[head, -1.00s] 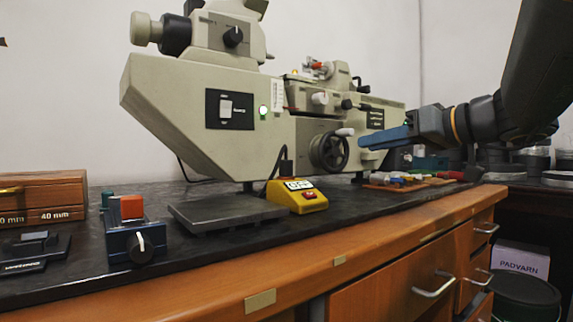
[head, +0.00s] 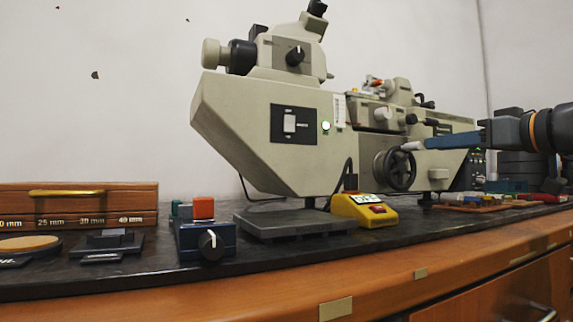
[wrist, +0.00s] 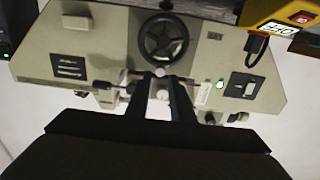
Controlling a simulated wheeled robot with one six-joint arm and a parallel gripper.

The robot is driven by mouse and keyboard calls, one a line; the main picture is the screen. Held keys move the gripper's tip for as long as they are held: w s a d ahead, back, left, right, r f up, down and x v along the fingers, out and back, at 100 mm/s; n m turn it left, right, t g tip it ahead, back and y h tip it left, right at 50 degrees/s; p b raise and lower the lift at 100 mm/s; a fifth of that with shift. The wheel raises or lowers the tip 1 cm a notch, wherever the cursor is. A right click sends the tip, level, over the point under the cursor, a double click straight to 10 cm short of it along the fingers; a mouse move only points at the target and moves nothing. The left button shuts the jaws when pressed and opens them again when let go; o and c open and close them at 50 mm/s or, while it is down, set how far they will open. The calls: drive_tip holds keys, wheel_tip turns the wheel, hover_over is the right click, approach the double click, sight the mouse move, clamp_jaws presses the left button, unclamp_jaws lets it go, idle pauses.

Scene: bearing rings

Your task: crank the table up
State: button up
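A beige bench machine (head: 240,115) stands on the dark bench top. On its front is a black handwheel (head: 396,170) with a pale crank handle (head: 411,146) at its upper right. The handwheel also shows in the wrist view (wrist: 163,38), which is upside down. My gripper (head: 430,144) points left, its blue fingertips close by the crank handle. In the wrist view my gripper (wrist: 159,76) has its two fingers apart, with a pale knob end in line between the tips. Contact cannot be told. Which part is the table is unclear.
A yellow readout box (head: 364,210) stands below the handwheel. A grey plate (head: 292,224), a blue box with a knob (head: 203,240) and a wooden case (head: 80,205) stand to the left. Small coloured tools lie on a wooden board (head: 495,205) at right.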

sight(420, 145)
drive_tip(key=shift+p+x, duration=1.2)
drive_tip(key=shift+x, duration=1.65)
drive_tip(key=shift+d+r+m+p, duration=0.15)
drive_tip(key=shift+m+p, duration=0.15)
drive_tip(key=shift+p, duration=0.6)
